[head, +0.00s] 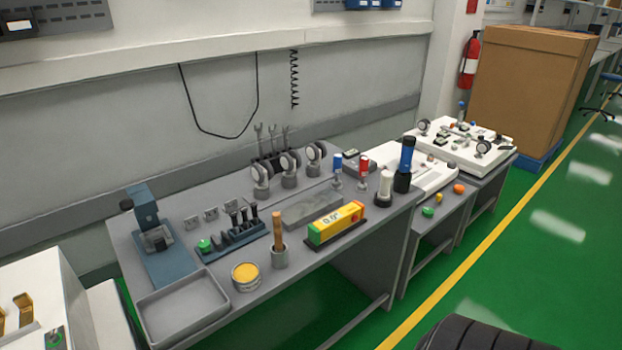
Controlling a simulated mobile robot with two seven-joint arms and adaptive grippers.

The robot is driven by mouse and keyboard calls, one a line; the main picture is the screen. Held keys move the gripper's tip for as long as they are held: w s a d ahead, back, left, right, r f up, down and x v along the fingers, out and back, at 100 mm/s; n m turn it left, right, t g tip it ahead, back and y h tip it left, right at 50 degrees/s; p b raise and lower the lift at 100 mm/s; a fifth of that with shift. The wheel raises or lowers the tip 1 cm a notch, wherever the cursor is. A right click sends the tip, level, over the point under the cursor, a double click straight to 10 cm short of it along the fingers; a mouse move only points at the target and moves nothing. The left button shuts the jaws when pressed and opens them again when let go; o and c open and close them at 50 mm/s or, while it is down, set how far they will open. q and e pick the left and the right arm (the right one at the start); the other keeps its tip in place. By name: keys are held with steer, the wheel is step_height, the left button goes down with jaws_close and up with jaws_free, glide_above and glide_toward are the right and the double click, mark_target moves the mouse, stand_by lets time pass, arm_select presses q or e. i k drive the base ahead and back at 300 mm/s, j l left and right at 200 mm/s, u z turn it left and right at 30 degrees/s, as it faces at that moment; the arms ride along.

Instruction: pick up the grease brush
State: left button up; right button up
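What looks like the grease brush (278,228) stands in a small grey cup (280,258) near the front edge of the grey workbench (215,278). Only its brown wooden handle shows, upright; its bristles are hidden inside the cup. A round tin with a yellow top (246,276) stands to the left of the cup, apart from it. Neither of my grippers shows in the head view.
A grey open tray (184,312) sits at the bench's front left. A blue press-like device (158,245) stands at the left.

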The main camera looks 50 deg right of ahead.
mark_target(276, 216)
steer(key=z, duration=1.3)
